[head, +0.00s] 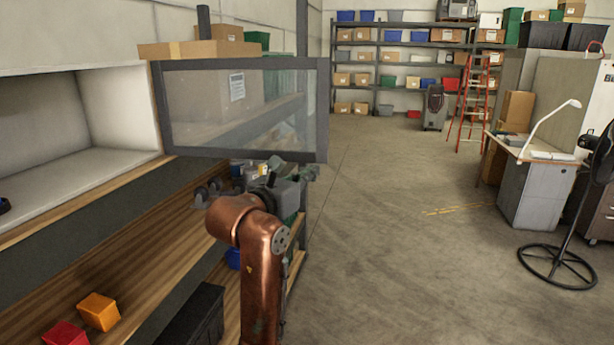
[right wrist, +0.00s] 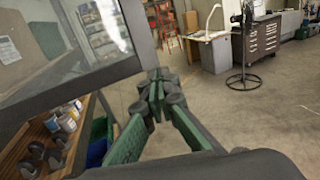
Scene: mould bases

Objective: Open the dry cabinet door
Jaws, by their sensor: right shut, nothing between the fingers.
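The dry cabinet door (head: 318,110), a clear pane in a dark grey frame, stands swung wide open, out from the cabinet. The cabinet's pale interior (head: 120,105) is exposed at the left. My right gripper (head: 308,173) is shut and empty, just below the door's lower outer corner in the head view. In the right wrist view, its green fingers (right wrist: 158,92) are together, and the door frame (right wrist: 75,82) crosses the upper left. I cannot tell whether the gripper touches the door. My left gripper is not in view.
An orange block (head: 99,311) and a red block (head: 66,335) lie on the wooden bench (head: 150,262). Cans and jars (right wrist: 60,122) stand on a shelf beside the gripper. The floor (head: 400,250) to the right is open, up to a fan (head: 556,262) and desk.

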